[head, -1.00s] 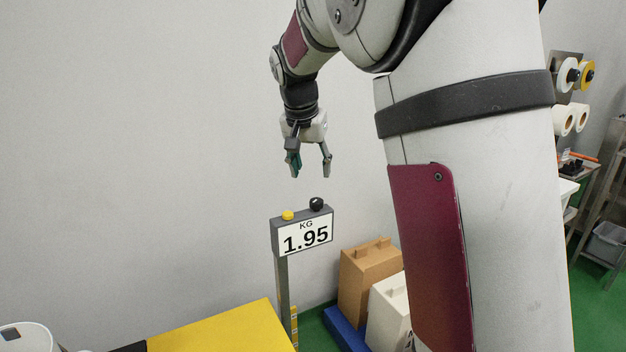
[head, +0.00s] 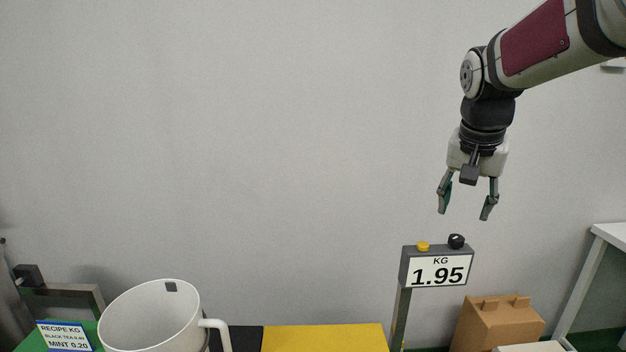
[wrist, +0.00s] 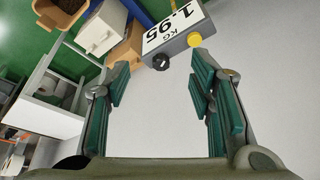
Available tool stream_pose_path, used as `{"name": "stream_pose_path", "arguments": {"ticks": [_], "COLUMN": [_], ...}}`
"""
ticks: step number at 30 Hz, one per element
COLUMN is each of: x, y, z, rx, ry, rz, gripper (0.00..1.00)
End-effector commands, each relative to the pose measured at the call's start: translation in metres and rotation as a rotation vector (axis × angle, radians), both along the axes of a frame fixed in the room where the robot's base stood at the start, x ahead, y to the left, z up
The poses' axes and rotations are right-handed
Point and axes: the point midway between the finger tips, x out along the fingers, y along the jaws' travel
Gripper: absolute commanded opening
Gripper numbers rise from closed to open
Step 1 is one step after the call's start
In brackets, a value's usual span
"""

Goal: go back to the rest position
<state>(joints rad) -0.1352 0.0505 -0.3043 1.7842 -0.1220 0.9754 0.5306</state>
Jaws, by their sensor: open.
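My gripper (head: 464,212) hangs open and empty in the upper right of the head view, fingers pointing down. It is in the air above the scale display (head: 437,270), which reads 1.95 KG. In the wrist view my gripper (wrist: 160,80) shows its two green-padded fingers spread apart with nothing between them. The scale display (wrist: 178,32) appears beyond the fingertips there, with its yellow knob (wrist: 194,40) and black knob (wrist: 161,62).
A white jug (head: 150,318) stands at the lower left beside a recipe sign (head: 66,337). A yellow surface (head: 325,338) lies at the front middle. A brown box (head: 497,322) and a white table (head: 608,235) are at the right. The wall area left of my arm is clear.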

Motion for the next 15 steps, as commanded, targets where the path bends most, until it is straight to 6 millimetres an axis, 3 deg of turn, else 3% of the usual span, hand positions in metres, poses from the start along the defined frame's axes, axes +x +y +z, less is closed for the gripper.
{"name": "stream_pose_path", "arguments": {"ticks": [1, 7, 15], "x": [-0.023, -0.101, -0.202], "y": [0.009, 0.042, 0.082], "z": [0.005, 0.007, -0.016], "rx": [0.016, 0.033, -0.014], "ry": [-0.009, -0.027, -0.055], "rz": [0.043, 0.234, 0.483], "gripper": [0.49, 0.49, 0.49]}}
